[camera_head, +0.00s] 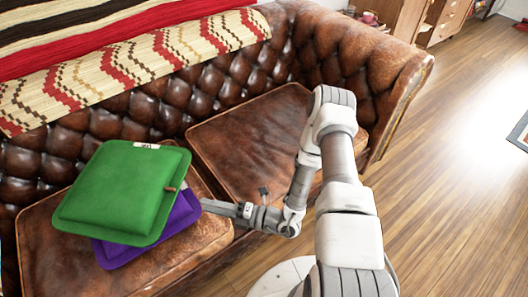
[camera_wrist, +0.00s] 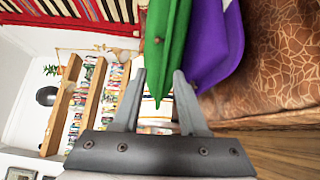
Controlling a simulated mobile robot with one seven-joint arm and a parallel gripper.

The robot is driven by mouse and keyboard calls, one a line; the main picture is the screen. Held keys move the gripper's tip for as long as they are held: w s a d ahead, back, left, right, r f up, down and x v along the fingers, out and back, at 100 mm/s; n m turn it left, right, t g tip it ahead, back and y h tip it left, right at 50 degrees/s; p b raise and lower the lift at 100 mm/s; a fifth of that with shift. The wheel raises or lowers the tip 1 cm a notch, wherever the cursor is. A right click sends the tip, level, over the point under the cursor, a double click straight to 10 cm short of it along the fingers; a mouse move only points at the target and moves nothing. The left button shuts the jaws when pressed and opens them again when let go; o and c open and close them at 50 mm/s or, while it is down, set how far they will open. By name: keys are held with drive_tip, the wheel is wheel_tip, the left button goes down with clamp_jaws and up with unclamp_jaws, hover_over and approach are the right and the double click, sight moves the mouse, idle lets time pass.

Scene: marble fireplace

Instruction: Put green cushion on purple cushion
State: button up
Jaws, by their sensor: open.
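The green cushion (camera_head: 122,190) lies on top of the purple cushion (camera_head: 148,237) on the left seat of a brown leather sofa. The purple cushion shows along the front and right edges, partly hidden beneath the green one. My gripper (camera_head: 205,206) is just right of the cushions, near their right edge. In the wrist view my gripper (camera_wrist: 157,76) is open, and the edge of the green cushion (camera_wrist: 170,45) shows near and between its fingertips. The purple cushion (camera_wrist: 213,45) shows beside it. I cannot tell whether a finger touches either cushion.
The brown leather sofa (camera_head: 250,140) has a tufted back with a striped blanket (camera_head: 120,65) over it. Its right seat is bare beside my arm. Open wooden floor (camera_head: 460,150) lies to the right. Shelves (camera_wrist: 85,105) show far off in the wrist view.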

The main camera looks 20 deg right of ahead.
drive_tip(key=s+r+n+g+h, duration=0.2)
drive_tip(key=s+r+n+g, duration=0.3)
drive_tip(key=r+n, duration=0.6)
drive_tip(key=s+r+n+g+h, duration=0.2)
drive_tip(key=r+n+g, duration=0.65)
drive_tip(key=n, duration=0.45)
drive_tip(key=s+d+r+n+t+h, duration=0.3)
drive_tip(key=d+r+n+t+h, duration=0.2)
drive_tip(key=d+r+n+h, duration=0.1)
drive_tip(key=s+d+r+n+t+h, duration=0.4)
drive_tip(key=d+r+n+t+h, duration=0.1)
drive_tip(key=d+r+n, duration=0.4)
drive_tip(key=r+n, duration=0.2)
drive_tip(key=shift+d+n+h, duration=0.25)
drive_tip(key=shift+n+h, duration=0.05)
drive_tip(key=shift+h, duration=0.1)
drive_tip(key=shift+r, duration=0.1)
wheel_tip(320, 180, up, 18)
drive_tip(key=p, duration=1.8)
drive_tip(key=shift+f, duration=0.2)
drive_tip(key=shift+s, duration=0.1)
